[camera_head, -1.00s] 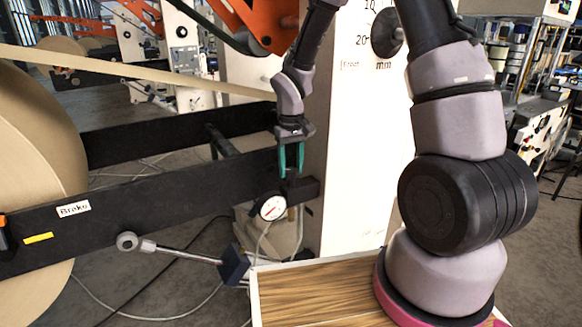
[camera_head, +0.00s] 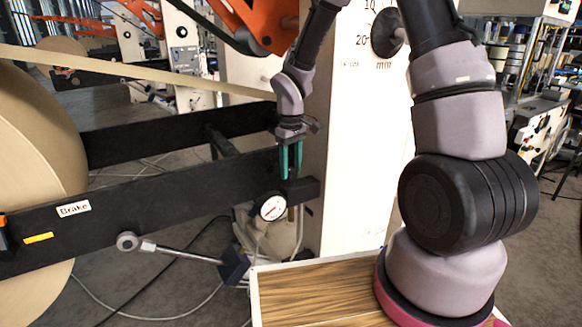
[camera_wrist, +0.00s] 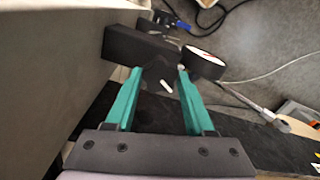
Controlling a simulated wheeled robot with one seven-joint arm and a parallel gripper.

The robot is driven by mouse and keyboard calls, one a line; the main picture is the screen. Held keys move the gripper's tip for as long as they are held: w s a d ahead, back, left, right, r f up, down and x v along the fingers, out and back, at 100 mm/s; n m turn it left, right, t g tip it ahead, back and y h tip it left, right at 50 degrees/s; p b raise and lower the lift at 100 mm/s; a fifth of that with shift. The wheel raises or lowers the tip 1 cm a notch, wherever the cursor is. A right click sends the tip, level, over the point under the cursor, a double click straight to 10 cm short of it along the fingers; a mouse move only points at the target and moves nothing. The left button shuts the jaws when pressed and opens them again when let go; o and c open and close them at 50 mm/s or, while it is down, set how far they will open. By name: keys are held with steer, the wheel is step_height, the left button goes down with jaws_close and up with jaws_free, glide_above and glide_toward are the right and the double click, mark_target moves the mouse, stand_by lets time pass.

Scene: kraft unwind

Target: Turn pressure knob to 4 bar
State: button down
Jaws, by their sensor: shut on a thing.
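My gripper (camera_head: 291,176) has teal fingers pointing down at the end of the dark beam, and it also shows in the wrist view (camera_wrist: 156,78). It is shut on the black pressure knob (camera_wrist: 153,80), which has a white pointer mark that slants in the wrist view. In the head view the knob is mostly hidden by the fingers. A round white pressure gauge (camera_head: 272,207) with a red needle sits just below and left of the fingers; it shows edge-on in the wrist view (camera_wrist: 203,57). Its numbers are too small to read.
A black beam (camera_head: 140,212) labelled Brake runs left, beside a large kraft paper roll (camera_head: 35,170). A white machine panel (camera_head: 355,150) stands right behind my gripper. A metal rod (camera_head: 180,251) and a wooden top (camera_head: 320,295) lie below.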

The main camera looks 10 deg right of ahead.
mark_target(291, 170)
steer(key=shift+c, duration=1.3)
jaws_free()
step_height(291, 170, up, 11)
steer(key=shift+f, duration=0.1)
